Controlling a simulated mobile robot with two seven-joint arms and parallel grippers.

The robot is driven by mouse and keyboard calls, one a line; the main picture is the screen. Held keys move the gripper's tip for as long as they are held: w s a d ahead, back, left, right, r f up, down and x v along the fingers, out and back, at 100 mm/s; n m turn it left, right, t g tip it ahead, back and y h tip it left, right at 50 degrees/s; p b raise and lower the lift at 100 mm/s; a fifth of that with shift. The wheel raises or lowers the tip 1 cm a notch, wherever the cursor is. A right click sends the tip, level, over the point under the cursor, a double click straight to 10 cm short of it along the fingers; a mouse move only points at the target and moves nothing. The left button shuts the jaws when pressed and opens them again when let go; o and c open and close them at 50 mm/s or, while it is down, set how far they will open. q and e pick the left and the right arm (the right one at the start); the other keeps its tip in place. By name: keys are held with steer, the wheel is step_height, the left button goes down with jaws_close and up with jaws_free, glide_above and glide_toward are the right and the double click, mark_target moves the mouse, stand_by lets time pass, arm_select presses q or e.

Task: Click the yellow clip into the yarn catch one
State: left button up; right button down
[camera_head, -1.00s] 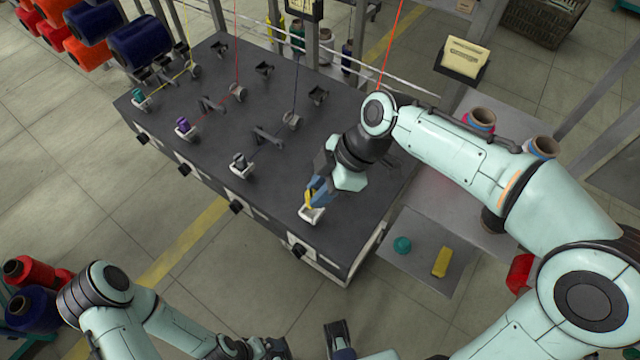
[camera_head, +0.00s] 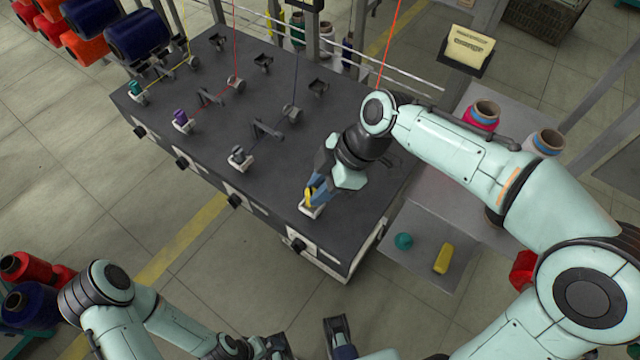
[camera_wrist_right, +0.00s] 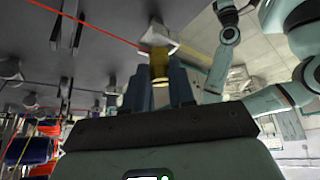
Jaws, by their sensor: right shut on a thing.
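My right gripper (camera_head: 312,193) is shut on the yellow clip (camera_head: 308,198) at the near right part of the dark machine top. The clip is upright between the blue fingers, over the white yarn catch (camera_head: 311,211). In the right wrist view the yellow clip (camera_wrist_right: 159,66) sits between the fingers, with its far end at the white catch (camera_wrist_right: 160,37). I cannot tell whether it is seated in it. A red yarn (camera_wrist_right: 85,22) runs toward the catch in that view. My left gripper (camera_head: 308,345) is partly cut off at the bottom edge, away from the machine.
Yarn cones (camera_head: 484,115) stand on the right shelf.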

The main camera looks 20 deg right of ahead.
steer(key=shift+f+b, duration=0.65)
steer(key=shift+f, duration=0.2)
steer(key=c, duration=0.9)
jaws_free()
steer(key=shift+o, duration=0.2)
steer(key=w+p+v, duration=0.1)
steer(key=p+v, duration=0.1)
steer(key=v, duration=1.1)
steer(key=shift+s+r, duration=0.3)
steer(key=shift+s, duration=0.2)
